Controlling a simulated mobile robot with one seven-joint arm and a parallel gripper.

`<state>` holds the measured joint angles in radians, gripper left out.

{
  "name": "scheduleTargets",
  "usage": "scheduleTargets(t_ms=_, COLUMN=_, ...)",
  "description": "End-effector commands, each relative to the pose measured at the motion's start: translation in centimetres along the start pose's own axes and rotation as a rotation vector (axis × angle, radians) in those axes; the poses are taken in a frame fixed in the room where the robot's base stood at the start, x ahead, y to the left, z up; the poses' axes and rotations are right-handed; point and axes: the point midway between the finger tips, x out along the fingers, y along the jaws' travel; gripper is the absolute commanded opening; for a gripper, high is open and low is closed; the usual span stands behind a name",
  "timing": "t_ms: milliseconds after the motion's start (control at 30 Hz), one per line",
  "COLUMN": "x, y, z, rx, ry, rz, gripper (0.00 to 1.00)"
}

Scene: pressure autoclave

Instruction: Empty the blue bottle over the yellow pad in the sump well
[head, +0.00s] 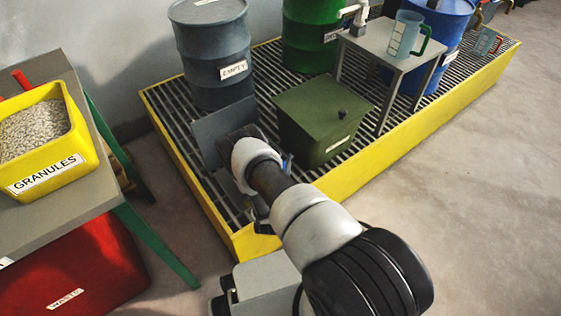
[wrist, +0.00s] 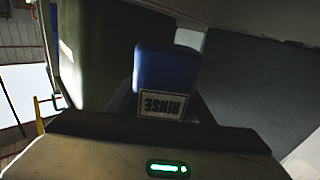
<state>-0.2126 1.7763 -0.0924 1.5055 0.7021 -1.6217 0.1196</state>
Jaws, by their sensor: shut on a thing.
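The blue bottle (wrist: 166,68), with a white label reading RINSE upside down in the wrist view, sits between the fingers of my gripper (wrist: 168,108). My gripper is shut on it. In the head view my arm reaches over the near left end of the yellow-rimmed grated sump pallet (head: 400,150) and hides the gripper and most of the bottle. A grey upright panel (head: 222,126) stands just beyond my wrist; it also fills the right of the wrist view (wrist: 255,85). The yellow pad and the inside of the well are not visible.
A dark green box (head: 322,112) stands on the grating close right of my wrist. Behind are a grey drum (head: 209,45), a green drum (head: 305,35) and a small table (head: 380,48) with a jug (head: 404,35). A bench with yellow granules tub (head: 75,150) is left.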

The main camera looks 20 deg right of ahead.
Motion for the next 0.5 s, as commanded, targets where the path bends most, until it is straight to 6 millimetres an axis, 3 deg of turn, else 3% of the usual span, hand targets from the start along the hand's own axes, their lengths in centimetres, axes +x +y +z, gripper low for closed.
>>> scheduleTargets(t_ms=500, x=0.0, y=-2.4, z=-0.5, rx=-0.184, ry=0.001, rz=-0.002, gripper=0.22)
